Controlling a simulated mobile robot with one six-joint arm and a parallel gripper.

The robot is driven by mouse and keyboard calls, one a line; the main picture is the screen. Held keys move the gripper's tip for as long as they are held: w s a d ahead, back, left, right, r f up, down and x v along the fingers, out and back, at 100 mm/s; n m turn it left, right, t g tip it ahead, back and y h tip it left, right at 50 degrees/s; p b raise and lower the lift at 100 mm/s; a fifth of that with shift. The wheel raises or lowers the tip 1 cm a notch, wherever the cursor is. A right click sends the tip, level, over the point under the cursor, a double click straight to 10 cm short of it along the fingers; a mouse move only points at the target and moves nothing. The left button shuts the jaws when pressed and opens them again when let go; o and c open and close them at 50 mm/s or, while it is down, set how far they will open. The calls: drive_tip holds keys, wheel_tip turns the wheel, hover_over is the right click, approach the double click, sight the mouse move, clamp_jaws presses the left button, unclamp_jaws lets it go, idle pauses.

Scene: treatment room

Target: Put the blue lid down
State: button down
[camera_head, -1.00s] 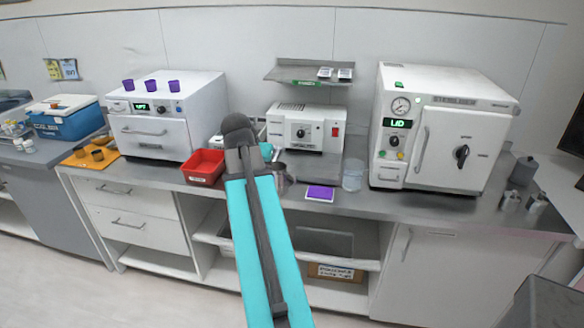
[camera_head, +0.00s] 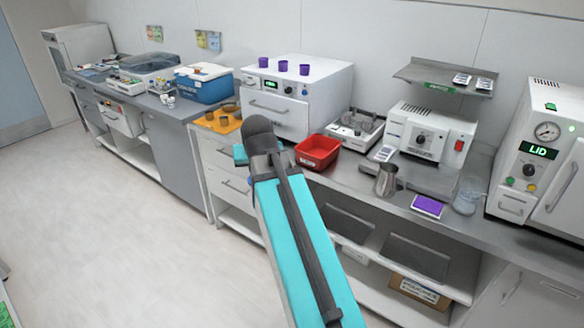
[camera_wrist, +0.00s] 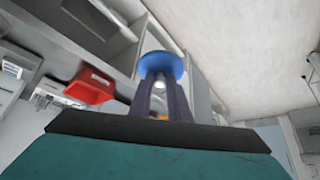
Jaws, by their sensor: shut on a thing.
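The blue lid (camera_wrist: 163,64) is a round disc in the wrist view, at the tips of my gripper (camera_wrist: 162,82). My gripper is shut on it and holds it up in the air, clear of any surface. In the head view my arm reaches forward in front of the counter, and its dark wrist hides the gripper and most or all of the lid.
The counter (camera_head: 345,172) carries a red bin (camera_head: 318,152), a metal jug (camera_head: 387,180), a purple-topped item (camera_head: 427,206) and an orange mat (camera_head: 218,122). A blue cooler box (camera_head: 204,84) stands farther left. The floor at left is clear.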

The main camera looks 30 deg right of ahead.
drive_tip(key=w+a+n+y, duration=0.2)
drive_tip(key=a+n, duration=0.2)
drive_tip(key=a, duration=1.4)
drive_tip(key=shift+a+n+t+y, duration=0.15)
drive_tip(key=shift+n+t+y, duration=0.15)
drive_tip(key=shift+n, duration=0.1)
drive_tip(key=shift+w+a, duration=0.1)
